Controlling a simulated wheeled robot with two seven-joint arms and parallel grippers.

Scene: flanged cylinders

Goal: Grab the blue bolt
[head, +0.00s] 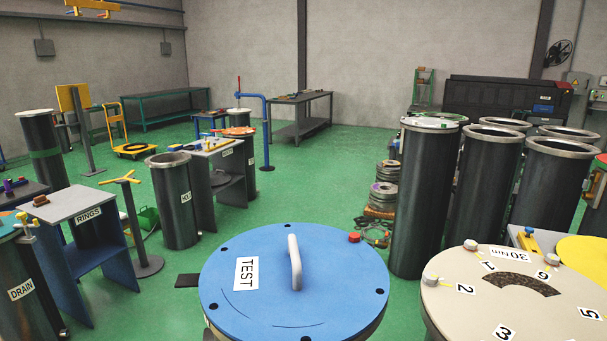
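Neither of my grippers is in view. I cannot clearly make out a blue bolt. A small blue piece (529,230) shows at the right, beside a yellow bar behind the numbered beige flange; it is too small to tell if it is a bolt. Small dark blue or purple pieces (8,185) stand on a dark table at the far left, also unclear. A blue round lid (340,270) labelled TEST, with a pale upright handle, covers a cylinder in front. A red bolt head (354,237) shows near its far right edge.
The beige numbered flange (460,300), with pale bolt heads, stands at front right. Tall dark cylinders (428,200) stand behind it. A RINGS table (85,212) and DRAIN cylinder (25,295) are at left. Green floor (300,185) is open in the middle.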

